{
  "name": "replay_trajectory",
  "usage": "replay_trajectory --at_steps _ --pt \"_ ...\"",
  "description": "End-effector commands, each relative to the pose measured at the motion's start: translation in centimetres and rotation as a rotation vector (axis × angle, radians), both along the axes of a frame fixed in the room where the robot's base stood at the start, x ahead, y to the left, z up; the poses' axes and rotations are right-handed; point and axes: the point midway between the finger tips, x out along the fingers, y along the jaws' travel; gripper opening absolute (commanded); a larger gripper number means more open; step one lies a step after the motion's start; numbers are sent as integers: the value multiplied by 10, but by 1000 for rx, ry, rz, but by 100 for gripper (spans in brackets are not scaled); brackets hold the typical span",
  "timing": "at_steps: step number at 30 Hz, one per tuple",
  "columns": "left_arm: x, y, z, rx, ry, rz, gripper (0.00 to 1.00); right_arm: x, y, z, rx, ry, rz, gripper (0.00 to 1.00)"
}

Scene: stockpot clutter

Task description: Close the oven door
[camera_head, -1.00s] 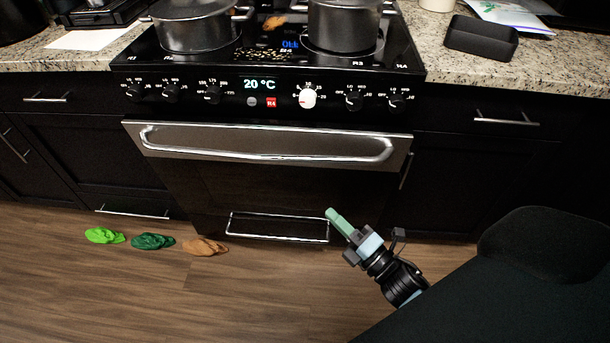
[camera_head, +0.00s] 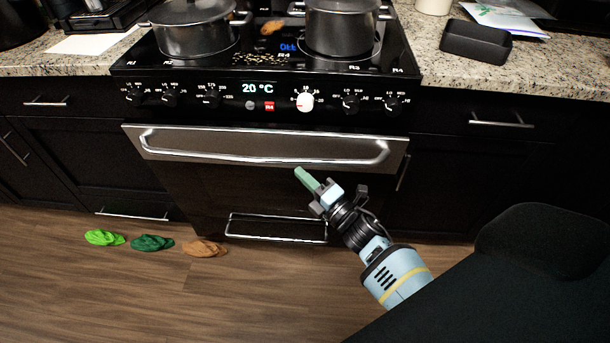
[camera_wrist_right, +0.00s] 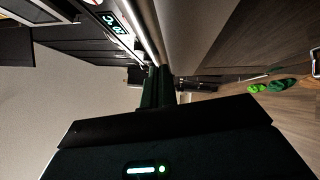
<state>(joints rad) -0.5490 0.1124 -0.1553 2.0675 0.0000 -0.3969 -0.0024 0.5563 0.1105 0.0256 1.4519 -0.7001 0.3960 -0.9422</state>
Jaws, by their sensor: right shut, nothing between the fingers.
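The oven door (camera_head: 175,184) is the dark front with a steel upper band below the control panel. It stands close to upright, and I cannot tell whether a small gap is left at its top edge. Its long steel handle (camera_head: 262,160) runs across the band. My right gripper (camera_head: 298,172) is shut and empty, with its pale green fingertips just below the right half of the handle. They look near the door front, but contact cannot be told. My left gripper is out of view.
Two pots stand on the hob, one left (camera_head: 194,33) and one right (camera_head: 341,27). A lower drawer handle (camera_head: 276,239) sits under the door. Light green (camera_head: 104,238), dark green (camera_head: 152,243) and orange-brown (camera_head: 204,248) crumpled items lie on the floor at left.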

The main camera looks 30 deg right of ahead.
Motion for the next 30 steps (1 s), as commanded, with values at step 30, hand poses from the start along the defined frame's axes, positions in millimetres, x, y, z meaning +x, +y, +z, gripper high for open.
replay_trajectory --at_steps 30 --pt "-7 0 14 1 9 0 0 54 -40 20 75 107 -10 0"
